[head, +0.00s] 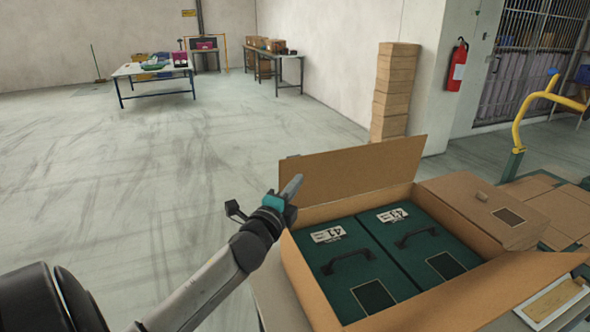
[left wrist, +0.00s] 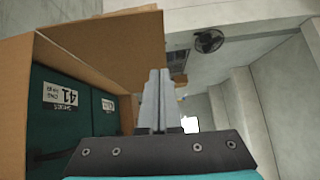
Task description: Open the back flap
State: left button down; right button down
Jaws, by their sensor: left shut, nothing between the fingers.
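An open cardboard box (head: 296,270) stands on a table in front of me. Its back flap (head: 350,170) stands raised along the far edge, and it also shows in the left wrist view (left wrist: 110,45). My left gripper (head: 294,185) is at the left end of the back flap, near its lower corner. Its fingers (left wrist: 155,98) are shut with nothing between them; they overlap the flap's edge in the picture, and I cannot tell if they touch it. My right gripper is not in view.
Two green shoe boxes (head: 345,262) (head: 428,241) with handles and 41 labels fill the carton. The front flap (head: 465,295) lies folded outward. A brown cardboard piece (head: 480,208) is at the right. A stack of cartons (head: 394,92) stands behind. Floor at left is clear.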

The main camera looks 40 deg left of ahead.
aim_at(301, 160)
pick_arm(q)
jog(key=shift+w+a+r, duration=0.15)
jog(key=shift+w+a, duration=1)
jog(key=shift+w, duration=0.1)
jog(key=shift+w+a+r, duration=0.15)
jog(key=shift+w+a, duration=1)
jog(key=shift+w, duration=0.05)
